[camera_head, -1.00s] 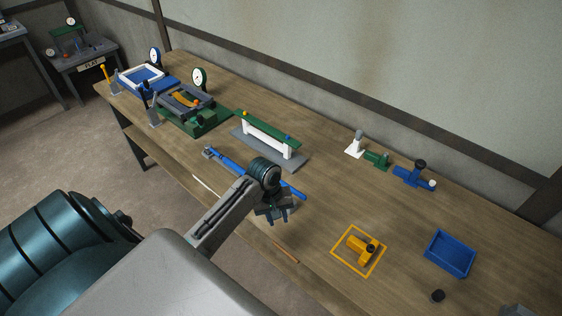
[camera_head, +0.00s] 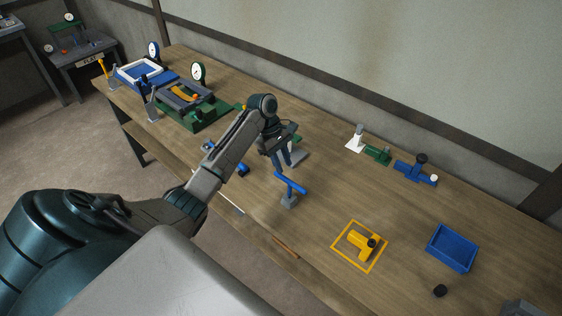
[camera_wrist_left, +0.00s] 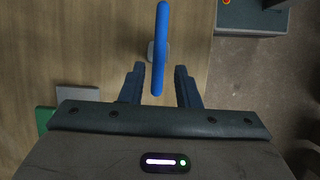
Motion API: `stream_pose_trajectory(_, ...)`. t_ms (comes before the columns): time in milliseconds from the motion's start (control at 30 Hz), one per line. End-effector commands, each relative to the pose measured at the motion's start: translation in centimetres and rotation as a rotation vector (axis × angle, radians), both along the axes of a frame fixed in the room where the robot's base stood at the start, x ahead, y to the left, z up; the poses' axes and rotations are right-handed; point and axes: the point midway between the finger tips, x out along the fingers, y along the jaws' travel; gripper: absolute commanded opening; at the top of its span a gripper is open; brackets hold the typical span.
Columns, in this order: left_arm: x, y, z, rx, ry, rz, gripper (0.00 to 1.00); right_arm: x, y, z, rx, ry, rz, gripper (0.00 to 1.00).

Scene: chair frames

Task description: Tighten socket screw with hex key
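A blue bar-shaped handle (camera_head: 291,183) stands on a small grey block (camera_head: 288,202) near the table's front edge; it looks like the hex key. In the left wrist view the blue bar (camera_wrist_left: 161,45) runs upright in the picture, its lower end between my left gripper's fingers (camera_wrist_left: 159,80). Gaps show on both sides, so the gripper is open and holds nothing. In the head view my left gripper (camera_head: 282,160) points down just behind and left of the bar. I cannot make out a socket screw. My right gripper is not in view.
Gauges and a green fixture (camera_head: 200,118) stand at the far left. A yellow part (camera_head: 362,242) sits inside a yellow outline. A blue tray (camera_head: 452,248) and blue fixture (camera_head: 415,172) are at right.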

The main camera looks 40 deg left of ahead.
Motion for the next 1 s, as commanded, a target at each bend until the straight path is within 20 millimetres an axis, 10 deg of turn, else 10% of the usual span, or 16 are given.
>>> stream_pose_trajectory(300,-0.1,-1.5,-4.3,0.001,-0.001,-0.002,0.29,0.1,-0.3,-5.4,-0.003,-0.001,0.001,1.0)
stream_pose_trajectory(633,-0.3,-2.5,-6.1,0.0,0.002,-0.001,0.29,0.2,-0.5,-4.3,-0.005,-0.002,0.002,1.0)
stream_pose_trajectory(800,-0.2,-2.5,-6.0,0.001,0.0,-0.001,0.0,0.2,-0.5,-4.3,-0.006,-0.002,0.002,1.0)
stream_pose_trajectory(1000,-0.2,-2.5,-5.7,0.001,0.0,-0.001,0.0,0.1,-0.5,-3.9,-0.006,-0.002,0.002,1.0)
